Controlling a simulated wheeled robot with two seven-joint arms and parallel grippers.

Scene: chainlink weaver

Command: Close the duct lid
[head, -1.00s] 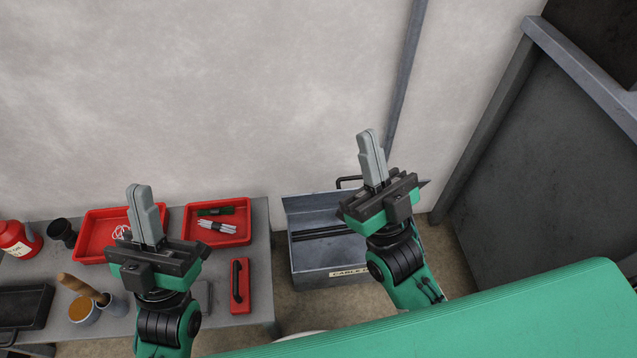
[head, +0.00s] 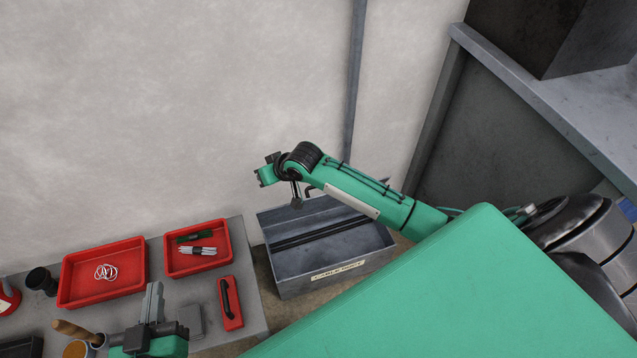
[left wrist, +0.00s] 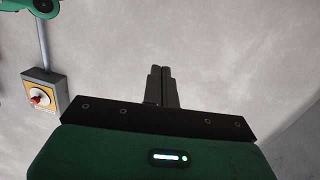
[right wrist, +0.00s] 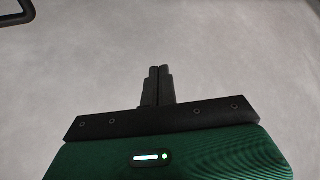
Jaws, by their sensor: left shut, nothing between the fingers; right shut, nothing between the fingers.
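The grey cable duct (head: 335,268) is a labelled metal box in the middle of the head view. Its lid (head: 290,217) stands raised at the back, against the wall side, so the duct is open. A dark handle at the lid's top edge is partly behind my right arm; a dark handle (right wrist: 28,12) shows at the top left of the right wrist view. My right gripper (right wrist: 160,72) is shut and empty; in the head view its hand is above the lid's left part, fingers hard to make out. My left gripper (head: 154,290) is shut and empty above the bench, left of the duct.
The bench (head: 240,262) holds two red trays (head: 72,300), (head: 172,272), a red handled item (head: 231,303) and several pots. A box with a red knob (left wrist: 42,92) shows in the left wrist view. A grey cabinet (head: 480,135) stands right.

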